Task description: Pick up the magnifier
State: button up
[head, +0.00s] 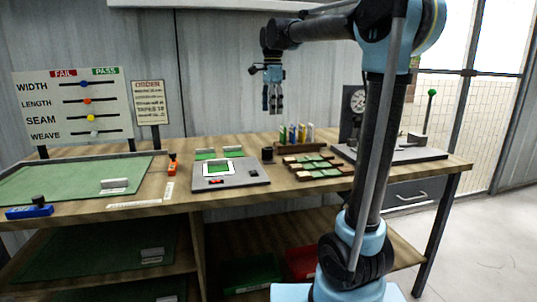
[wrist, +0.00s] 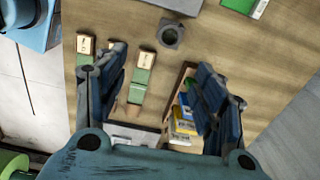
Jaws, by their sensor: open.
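A small dark block (head: 267,154), which looks like the magnifier, stands on the wooden table between the grey board and the rack of coloured pieces. In the wrist view it appears as a grey squarish piece with a round dark opening (wrist: 170,33), beyond my fingertips near the top. My gripper (head: 272,108) hangs with its fingers pointing down, well above the table and apart from the block. Its fingers (wrist: 160,62) are spread with nothing held between them.
A rack of coloured pieces (head: 295,146) stands right of the block, with green-topped wooden strips (head: 312,163) in front. The grey board (head: 230,182) with a white-framed green patch lies to the left. A dial device (head: 355,102) stands at the right.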

aim_at(269, 148)
jog(key=shift+m, duration=0.3)
jog(key=f, duration=0.5)
jog(key=w+a+f, duration=0.1)
jog(key=f, duration=1)
jog(key=shift+w+a+f, duration=0.15)
jog(key=shift+w+f, duration=0.25)
jog(key=c, duration=1.2)
